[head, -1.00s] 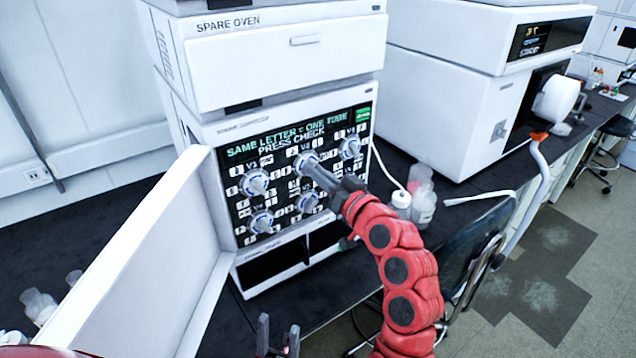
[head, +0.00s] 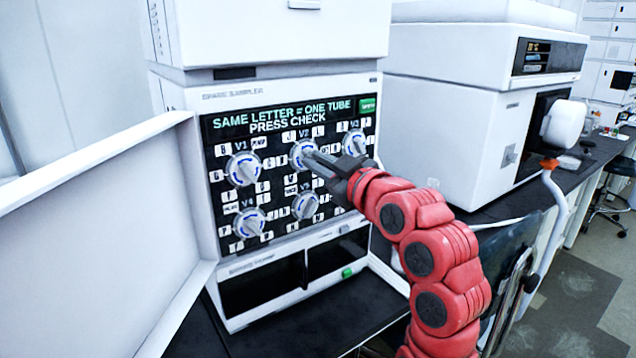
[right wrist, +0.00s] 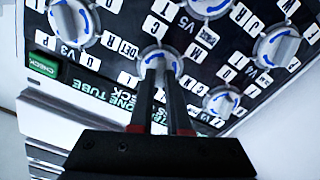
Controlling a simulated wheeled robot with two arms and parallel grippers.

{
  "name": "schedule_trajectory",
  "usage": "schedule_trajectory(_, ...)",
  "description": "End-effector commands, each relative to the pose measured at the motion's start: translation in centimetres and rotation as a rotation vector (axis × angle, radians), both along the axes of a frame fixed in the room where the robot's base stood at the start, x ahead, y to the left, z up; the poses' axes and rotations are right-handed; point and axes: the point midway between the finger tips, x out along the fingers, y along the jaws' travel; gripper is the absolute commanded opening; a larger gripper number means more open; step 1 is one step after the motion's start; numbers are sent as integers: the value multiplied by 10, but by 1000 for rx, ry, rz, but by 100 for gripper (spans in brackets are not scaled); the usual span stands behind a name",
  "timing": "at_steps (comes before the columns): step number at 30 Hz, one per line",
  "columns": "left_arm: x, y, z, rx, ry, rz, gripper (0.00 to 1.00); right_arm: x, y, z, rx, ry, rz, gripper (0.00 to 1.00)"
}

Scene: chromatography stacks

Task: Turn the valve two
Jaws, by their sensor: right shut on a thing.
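Valve two (head: 301,148) is a round white knob with a blue ring, in the top middle of a black panel below the label V2. My right gripper (head: 309,157) reaches it from the lower right, its fingers shut on the knob's grip. In the right wrist view the panel appears upside down. There, valve two (right wrist: 158,54) lies at the tips of my right gripper's dark fingers (right wrist: 160,70), which hide part of it. The knob's exact angle is hard to read. My left gripper is not in view.
Valve one (head: 243,168), valve three (head: 354,142), valve four (head: 249,222) and valve five (head: 305,206) surround valve two closely. A green check button (head: 368,105) is at the panel's top right. An open white door (head: 95,235) stands left of the panel.

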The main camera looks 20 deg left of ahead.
Motion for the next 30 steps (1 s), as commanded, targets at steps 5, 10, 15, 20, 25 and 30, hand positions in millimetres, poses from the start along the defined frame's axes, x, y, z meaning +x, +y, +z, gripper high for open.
schedule_trajectory(5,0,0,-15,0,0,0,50,0,0,-4,-44,-50,-1,0)
schedule_trajectory(10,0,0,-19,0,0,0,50,0,0,-2,-61,-75,0,0)
schedule_trajectory(15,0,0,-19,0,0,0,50,0,0,-1,-66,-81,0,0)
schedule_trajectory(20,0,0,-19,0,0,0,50,0,0,-1,-67,-81,1,0)
schedule_trajectory(25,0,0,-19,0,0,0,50,0,0,-1,-66,-82,0,26)
schedule_trajectory(30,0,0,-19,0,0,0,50,0,0,0,-65,-81,0,45)
